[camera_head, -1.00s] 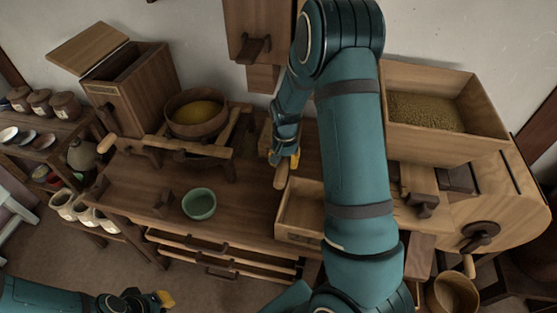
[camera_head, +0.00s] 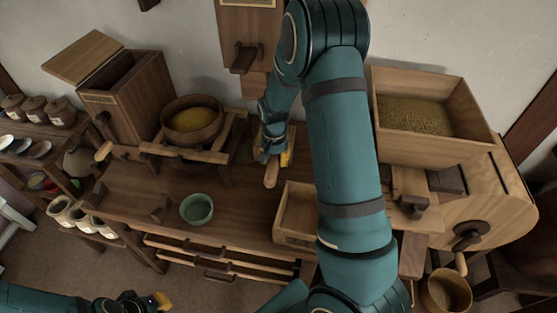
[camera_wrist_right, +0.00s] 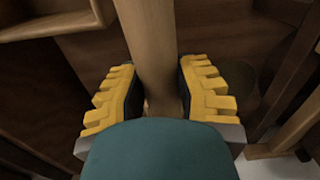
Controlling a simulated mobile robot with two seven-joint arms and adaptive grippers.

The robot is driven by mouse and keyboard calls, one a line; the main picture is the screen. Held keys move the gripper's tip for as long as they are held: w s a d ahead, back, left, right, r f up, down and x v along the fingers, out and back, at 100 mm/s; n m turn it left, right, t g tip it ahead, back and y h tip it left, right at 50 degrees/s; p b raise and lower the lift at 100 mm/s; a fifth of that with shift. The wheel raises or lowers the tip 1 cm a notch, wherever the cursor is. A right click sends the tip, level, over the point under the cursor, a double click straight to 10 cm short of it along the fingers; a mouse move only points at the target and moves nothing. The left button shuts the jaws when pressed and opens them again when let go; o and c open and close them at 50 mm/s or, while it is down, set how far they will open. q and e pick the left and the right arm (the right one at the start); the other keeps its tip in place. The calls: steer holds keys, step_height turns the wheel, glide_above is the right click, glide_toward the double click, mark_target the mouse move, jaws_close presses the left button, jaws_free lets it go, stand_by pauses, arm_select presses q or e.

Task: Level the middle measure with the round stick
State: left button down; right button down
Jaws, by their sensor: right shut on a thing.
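My right gripper (camera_head: 275,155) is shut on the round stick (camera_head: 270,174), a pale wooden rod whose near end sticks out below it over the bench, left of the open wooden box. In the right wrist view the stick (camera_wrist_right: 150,45) runs between the yellow-toothed fingers (camera_wrist_right: 160,95). I cannot make out the middle measure in either view; my right arm hides part of the bench. My left gripper (camera_head: 150,302) is low at the left, in front of the bench, and too small to tell whether it is open.
On the bench (camera_head: 235,228) are a green bowl (camera_head: 196,209), an open wooden box (camera_head: 296,237) and a round sieve of yellow meal (camera_head: 191,120) on a rack. A grain hopper (camera_head: 440,150) stands at right. A lidded bin (camera_head: 125,95) stands at back left.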

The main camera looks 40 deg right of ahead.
steer(key=r, duration=0.1)
steer(key=w+a+r+p, duration=0.1)
steer(key=w+r+p, duration=0.1)
steer(key=shift+a+r, duration=0.15)
steer(key=shift+a, duration=0.2)
steer(key=shift+s, duration=0.1)
stand_by(0.4)
